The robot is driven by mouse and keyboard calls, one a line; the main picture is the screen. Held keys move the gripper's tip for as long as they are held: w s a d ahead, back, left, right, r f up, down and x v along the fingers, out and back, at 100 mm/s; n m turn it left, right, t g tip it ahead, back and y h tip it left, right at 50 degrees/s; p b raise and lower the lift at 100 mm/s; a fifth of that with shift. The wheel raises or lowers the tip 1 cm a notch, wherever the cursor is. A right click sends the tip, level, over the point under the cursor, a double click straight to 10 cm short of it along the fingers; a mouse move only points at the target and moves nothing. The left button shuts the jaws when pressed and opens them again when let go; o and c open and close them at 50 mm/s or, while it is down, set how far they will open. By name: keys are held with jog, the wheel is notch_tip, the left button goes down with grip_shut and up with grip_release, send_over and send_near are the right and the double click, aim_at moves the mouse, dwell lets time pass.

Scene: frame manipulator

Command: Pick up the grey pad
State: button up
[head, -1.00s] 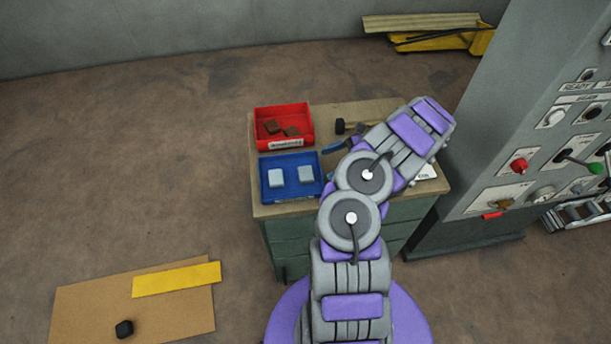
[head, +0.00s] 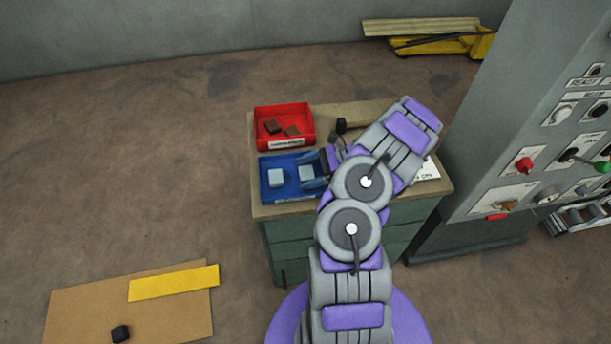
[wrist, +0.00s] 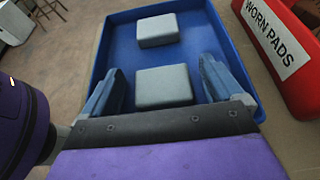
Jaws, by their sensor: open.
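Two grey pads lie in the blue tray (head: 288,196) on top of the cabinet. In the head view the left pad (head: 276,177) is clear of my arm, and the right pad (head: 306,173) is beside my gripper (head: 316,169). In the wrist view the nearer pad (wrist: 163,87) lies between the two blue fingers of my open gripper (wrist: 162,80), with gaps on both sides. The farther pad (wrist: 157,30) lies beyond the fingertips. The near edge of the nearer pad meets the gripper's dark front edge in the picture.
A red bin (head: 284,127) with brown pads stands behind the blue tray; its label in the wrist view (wrist: 296,60) reads "WORN PADS". A dark-headed tool (head: 341,126) lies on the cabinet top (head: 375,112). A grey control panel (head: 500,130) stands to the right.

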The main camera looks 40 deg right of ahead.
jog(key=shift+d+f, duration=0.1)
jog(key=shift+d, duration=0.3)
jog(key=c, duration=0.3)
jog(key=shift+s+a, duration=0.1)
jog(key=shift+a, duration=0.1)
jog(key=c, duration=0.8)
jog(key=shift+o, duration=0.2)
